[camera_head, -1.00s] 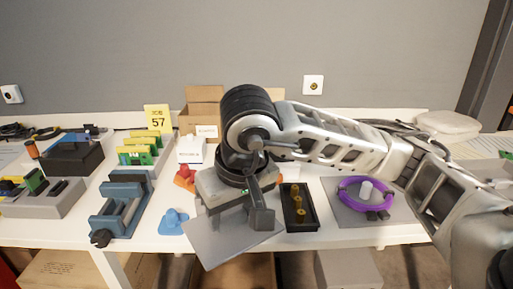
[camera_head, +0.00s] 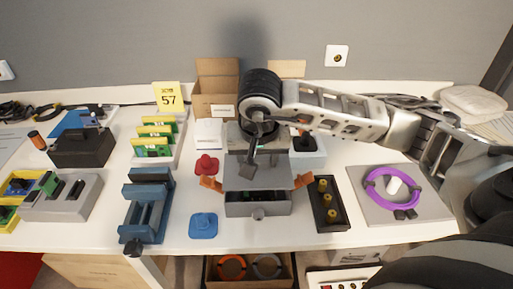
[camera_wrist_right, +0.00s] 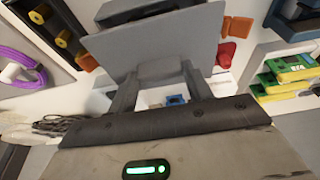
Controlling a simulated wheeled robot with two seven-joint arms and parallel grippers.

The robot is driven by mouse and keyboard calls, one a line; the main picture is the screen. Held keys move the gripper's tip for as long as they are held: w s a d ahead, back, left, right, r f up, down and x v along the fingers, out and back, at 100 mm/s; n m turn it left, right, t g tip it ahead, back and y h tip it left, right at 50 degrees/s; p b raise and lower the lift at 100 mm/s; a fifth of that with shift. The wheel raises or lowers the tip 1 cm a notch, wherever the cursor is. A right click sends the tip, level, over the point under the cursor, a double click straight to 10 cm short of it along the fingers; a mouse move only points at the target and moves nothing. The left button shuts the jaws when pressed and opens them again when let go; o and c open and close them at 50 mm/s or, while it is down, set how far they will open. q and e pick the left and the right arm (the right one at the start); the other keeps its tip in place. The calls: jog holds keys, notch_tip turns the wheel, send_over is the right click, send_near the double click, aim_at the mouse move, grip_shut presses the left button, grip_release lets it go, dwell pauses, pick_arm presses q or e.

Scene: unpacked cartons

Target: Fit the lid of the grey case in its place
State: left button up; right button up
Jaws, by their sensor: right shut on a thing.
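My right gripper (camera_head: 254,158) is shut on the grey lid (camera_head: 262,178), a flat plate. The grey case (camera_head: 245,209) stands on the table below the lid. Its front wall with a round knob shows, and the lid hides most of its opening. The lid is above the case's back part, and I cannot tell whether they touch. In the right wrist view the lid (camera_wrist_right: 160,42) spreads out beyond the fingers of my right gripper (camera_wrist_right: 160,88), and part of the case (camera_wrist_right: 135,10) shows behind it. My left gripper is not in view.
Orange pieces (camera_head: 210,184) flank the case. A black tray with brass pegs (camera_head: 317,220) stands close on the right. A blue vise (camera_head: 133,215) stands on the left, and a blue knobbed piece (camera_head: 203,226) lies between. A cardboard box (camera_head: 218,75) is behind.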

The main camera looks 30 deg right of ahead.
jog(key=shift+f+b, duration=0.45)
jog(key=shift+f, duration=0.45)
jog(key=shift+r, duration=0.1)
jog(key=shift+f, duration=0.2)
jog(key=shift+f+b, duration=1)
jog(key=shift+b, duration=0.1)
jog(key=o, duration=1.1)
